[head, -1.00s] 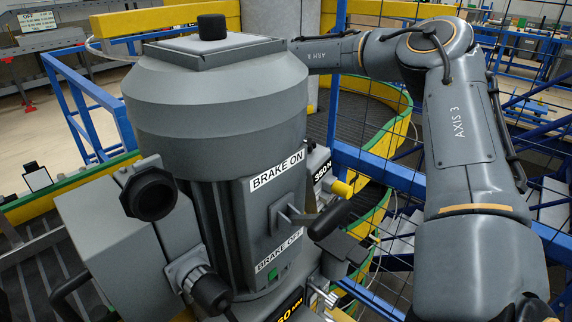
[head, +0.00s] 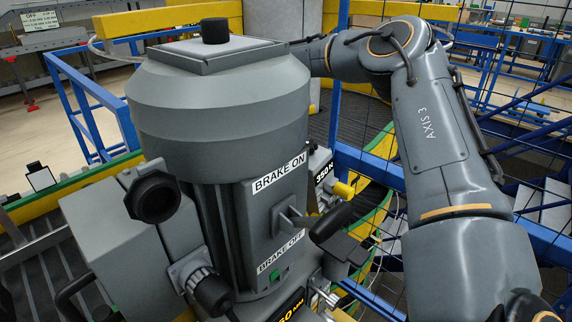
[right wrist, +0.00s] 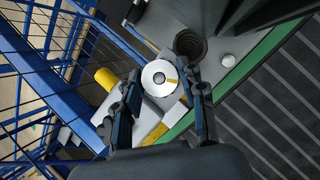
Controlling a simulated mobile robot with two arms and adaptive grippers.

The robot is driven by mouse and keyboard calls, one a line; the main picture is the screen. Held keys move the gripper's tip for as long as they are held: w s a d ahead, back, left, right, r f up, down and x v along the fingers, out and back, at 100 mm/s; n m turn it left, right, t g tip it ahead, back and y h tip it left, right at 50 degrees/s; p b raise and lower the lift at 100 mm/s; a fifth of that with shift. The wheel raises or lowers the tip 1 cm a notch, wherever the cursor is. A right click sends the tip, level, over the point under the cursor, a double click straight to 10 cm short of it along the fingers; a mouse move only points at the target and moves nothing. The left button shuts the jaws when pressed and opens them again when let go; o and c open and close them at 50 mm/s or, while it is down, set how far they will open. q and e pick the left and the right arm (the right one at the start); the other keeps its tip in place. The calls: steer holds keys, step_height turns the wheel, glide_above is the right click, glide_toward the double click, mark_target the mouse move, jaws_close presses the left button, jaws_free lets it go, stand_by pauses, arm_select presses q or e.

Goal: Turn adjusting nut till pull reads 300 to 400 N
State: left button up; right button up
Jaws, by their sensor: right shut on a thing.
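A round pale metal piece with a yellow mark, which looks like the adjusting nut (right wrist: 158,80), sits between the fingers of my right gripper (right wrist: 160,92) in the right wrist view. The gripper is shut on it. In the head view my right arm reaches behind the grey drive unit (head: 220,95), which hides the gripper and the nut. My left gripper is not in view.
A black-handled brake lever (head: 330,222) sticks out between the BRAKE ON and BRAKE OFF labels. Blue mesh fencing (head: 375,170) stands close beside my right arm. In the right wrist view, a yellow cylinder (right wrist: 106,78) lies left of the fingers and a dark slatted conveyor (right wrist: 270,110) right.

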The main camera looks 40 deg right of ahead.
steer(key=o, duration=0.9)
steer(key=shift+c, duration=0.2)
